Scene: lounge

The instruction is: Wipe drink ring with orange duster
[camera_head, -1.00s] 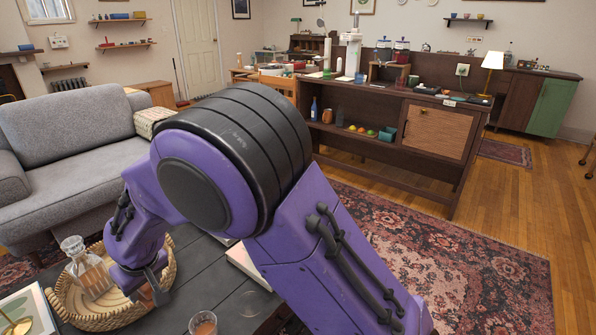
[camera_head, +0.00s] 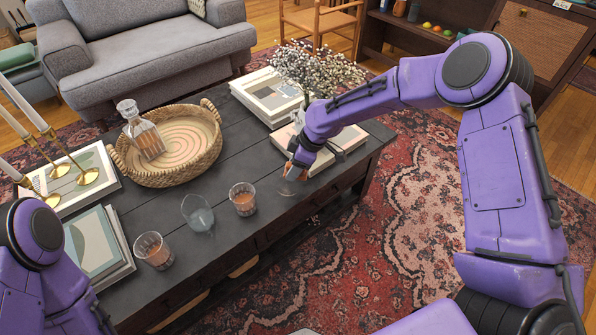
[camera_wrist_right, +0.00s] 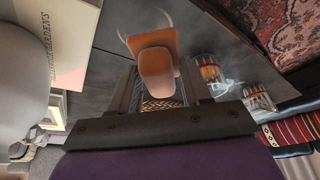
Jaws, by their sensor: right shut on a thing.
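My right gripper (camera_head: 297,165) is shut on the orange duster (camera_wrist_right: 156,66), a small orange-brown block that fills the space between the fingers in the right wrist view. The gripper points down at the right front part of the dark coffee table (camera_head: 225,150), beside the books. A faint pale drink ring (camera_wrist_right: 119,30) lies on the table just beyond the duster in the wrist view; the duster covers part of it. Whether the duster touches the tabletop is hard to tell. My left arm shows at the lower left of the head view, but its gripper is outside the picture.
Drinking glasses (camera_head: 242,199), (camera_head: 198,214) and (camera_head: 153,251) stand along the table's front edge. A woven tray (camera_head: 190,178) holds a decanter (camera_head: 140,130). Books (camera_head: 348,138) and white flowers (camera_head: 318,68) lie close behind the gripper. Candlesticks (camera_head: 84,175) stand at left.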

